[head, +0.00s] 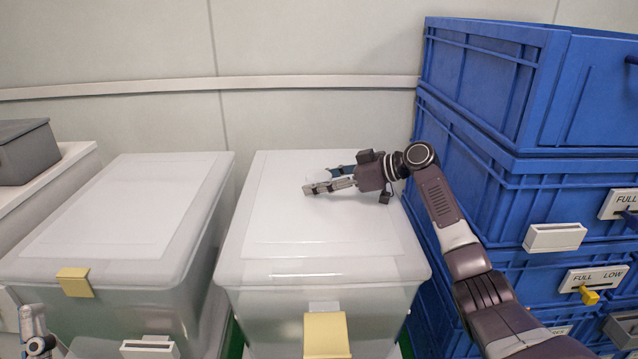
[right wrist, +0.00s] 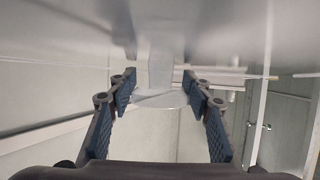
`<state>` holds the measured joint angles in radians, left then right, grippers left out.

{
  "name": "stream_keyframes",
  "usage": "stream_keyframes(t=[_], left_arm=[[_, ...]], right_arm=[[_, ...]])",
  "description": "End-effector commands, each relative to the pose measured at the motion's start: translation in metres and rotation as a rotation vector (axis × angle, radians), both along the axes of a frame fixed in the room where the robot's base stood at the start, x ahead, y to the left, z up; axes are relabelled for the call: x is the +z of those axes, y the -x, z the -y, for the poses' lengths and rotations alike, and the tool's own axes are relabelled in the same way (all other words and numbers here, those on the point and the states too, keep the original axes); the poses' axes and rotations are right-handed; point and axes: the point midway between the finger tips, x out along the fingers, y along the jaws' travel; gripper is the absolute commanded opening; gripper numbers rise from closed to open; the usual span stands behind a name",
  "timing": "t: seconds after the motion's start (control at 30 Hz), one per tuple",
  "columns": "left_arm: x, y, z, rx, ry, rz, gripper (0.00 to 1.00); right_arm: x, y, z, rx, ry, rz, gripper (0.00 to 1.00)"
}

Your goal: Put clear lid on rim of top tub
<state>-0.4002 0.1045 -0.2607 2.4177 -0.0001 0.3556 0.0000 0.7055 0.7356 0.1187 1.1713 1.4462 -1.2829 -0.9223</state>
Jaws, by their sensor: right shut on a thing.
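The clear lid (head: 330,225) lies flat and level over the top of the middle translucent tub (head: 275,310). Its edges look lined up with the tub's rim; I cannot tell if it touches all round. My right gripper (head: 318,187) is over the back half of the lid, shut on its pale handle. In the right wrist view the handle (right wrist: 158,70) stands between the two fingers of the gripper (right wrist: 158,92), with the lid's glossy surface (right wrist: 60,35) above. What seems to be my left gripper (head: 35,335) shows small at the bottom left corner, apart from the tub.
A similar lidded tub (head: 130,205) with a yellow tab (head: 75,282) stands close on the left. Stacked blue crates (head: 520,90) rise on the right, close to my right arm. A yellow tab (head: 326,335) hangs on the middle tub's front. The wall (head: 300,40) is behind.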

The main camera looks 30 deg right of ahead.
Motion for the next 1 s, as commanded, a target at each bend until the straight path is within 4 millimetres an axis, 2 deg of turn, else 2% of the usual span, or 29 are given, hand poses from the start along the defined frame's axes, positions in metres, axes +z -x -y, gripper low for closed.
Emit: stream_keyframes(t=[0.1,0.13,0.27,0.63,1.0], left_arm=[[0.001,0.002,0.000,0.000,0.003,0.011,0.48],[0.002,0.002,0.000,0.000,0.003,0.012,0.48],[0.002,0.002,0.000,0.000,0.003,0.011,0.48],[0.002,0.000,0.000,0.000,0.001,0.002,0.48],[-0.044,-0.037,0.004,0.014,-0.075,-0.259,0.48]], right_arm=[[0.001,0.000,0.000,-0.001,-0.001,0.004,0.07],[-0.001,0.000,0.000,0.000,0.000,0.000,0.49],[-0.001,0.000,0.000,0.000,0.000,0.000,0.63],[0.001,0.002,0.001,-0.001,0.001,-0.001,0.63],[0.022,0.042,0.030,-0.002,0.002,-0.001,0.63]])
